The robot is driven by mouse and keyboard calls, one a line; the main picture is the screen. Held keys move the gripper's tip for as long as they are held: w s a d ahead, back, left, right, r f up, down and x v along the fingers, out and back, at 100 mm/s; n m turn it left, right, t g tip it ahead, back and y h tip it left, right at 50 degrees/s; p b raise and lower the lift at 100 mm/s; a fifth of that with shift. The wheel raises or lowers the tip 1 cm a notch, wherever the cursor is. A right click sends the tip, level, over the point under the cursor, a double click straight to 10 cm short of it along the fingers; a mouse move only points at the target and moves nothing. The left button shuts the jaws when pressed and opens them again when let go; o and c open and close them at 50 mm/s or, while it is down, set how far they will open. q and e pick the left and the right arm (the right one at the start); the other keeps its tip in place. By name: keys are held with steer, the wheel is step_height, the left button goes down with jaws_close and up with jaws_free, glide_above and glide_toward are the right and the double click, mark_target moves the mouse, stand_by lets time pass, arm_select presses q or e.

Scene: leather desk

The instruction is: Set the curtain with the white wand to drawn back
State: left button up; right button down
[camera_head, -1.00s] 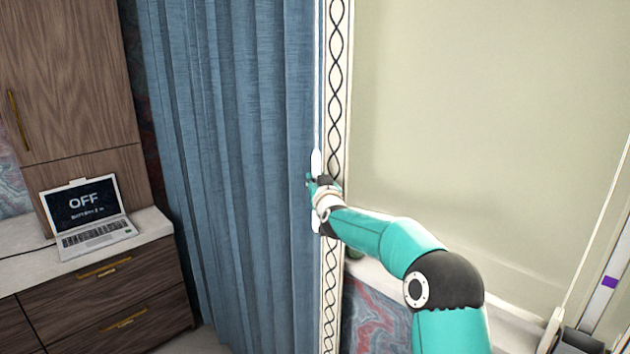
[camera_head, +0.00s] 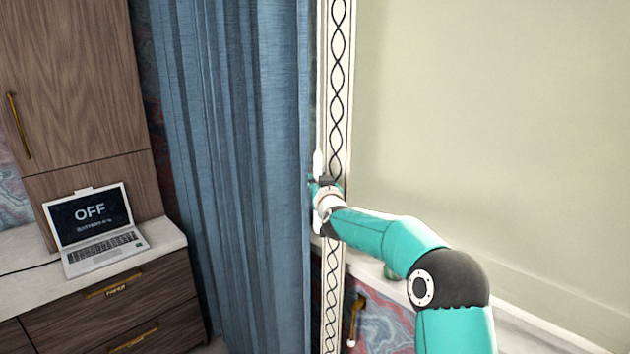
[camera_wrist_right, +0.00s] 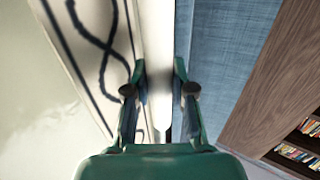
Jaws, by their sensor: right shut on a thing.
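The blue pleated curtain (camera_head: 235,150) hangs left of centre in the head view, bunched in narrow folds. A cream band with a black twisted pattern (camera_head: 338,100) runs upright along its right-hand side. The white wand (camera_head: 318,162) hangs upright at the band's left edge. My right gripper (camera_head: 318,185) is shut on the wand. The right wrist view shows the pale wand (camera_wrist_right: 158,60) between my two fingers, with patterned band to its left and blue cloth (camera_wrist_right: 225,50) to its right. My left gripper is out of view.
A wooden cabinet (camera_head: 75,70) and a drawer unit with a pale top (camera_head: 160,242) stand at the left, with an open laptop (camera_head: 95,230) on top. A pale plain panel (camera_head: 480,120) fills the right, above a sill. A small green thing (camera_head: 389,272) sits on the sill.

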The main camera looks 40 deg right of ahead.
steer(key=shift+d+r, duration=0.15)
steer(key=shift+r, duration=0.25)
steer(key=c, duration=1.3)
jaws_free()
steer(key=shift+w, duration=0.1)
steer(key=o, duration=0.3)
steer(key=shift+w+f, duration=0.35)
steer(key=shift+f, duration=0.05)
steer(key=shift+o, duration=0.2)
steer(key=shift+s+r, duration=0.15)
steer(key=shift+s, duration=0.05)
steer(key=shift+s+a, duration=0.15)
steer(key=shift+a, duration=0.1)
steer(key=v, duration=1.1)
steer(key=shift+s, duration=0.3)
steer(key=shift+a, duration=0.15)
